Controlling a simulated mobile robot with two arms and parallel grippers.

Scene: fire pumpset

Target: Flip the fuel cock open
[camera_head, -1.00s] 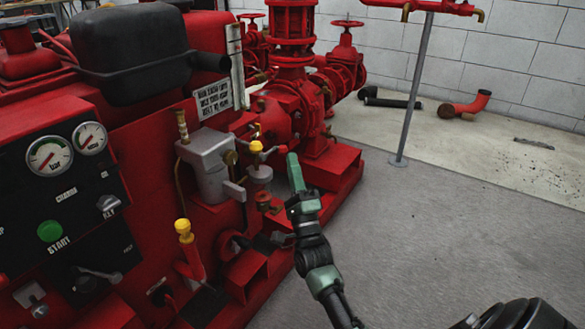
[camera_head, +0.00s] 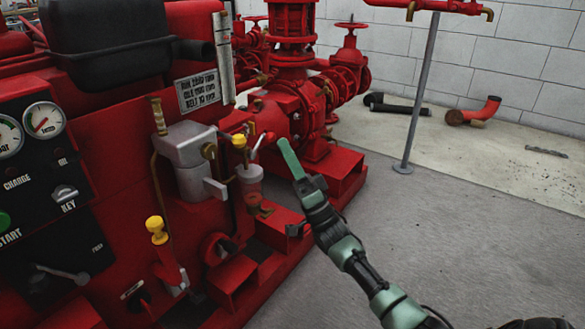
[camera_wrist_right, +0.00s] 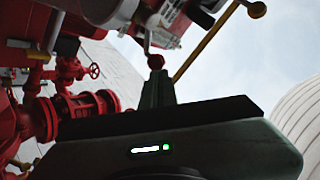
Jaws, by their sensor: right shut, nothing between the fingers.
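The fuel cock's small lever with a red ball knob (camera_head: 269,138) stands tilted up to the right above the glass fuel bowl (camera_head: 250,174), by a yellow cap (camera_head: 239,141). My right gripper (camera_head: 282,145) is shut and empty, its green fingertips just right of the red knob. In the wrist view the red knob (camera_wrist_right: 156,61) hangs on its lever right at the tips of my right gripper (camera_wrist_right: 156,76); whether they touch I cannot tell. My left gripper is not in view.
A grey metal box (camera_head: 186,145) stands left of the bowl on the red pump engine. A yellow rod (camera_wrist_right: 207,42) with a ball end runs close by in the wrist view. A grey post (camera_head: 418,95) stands at right; the floor (camera_head: 400,230) there is clear.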

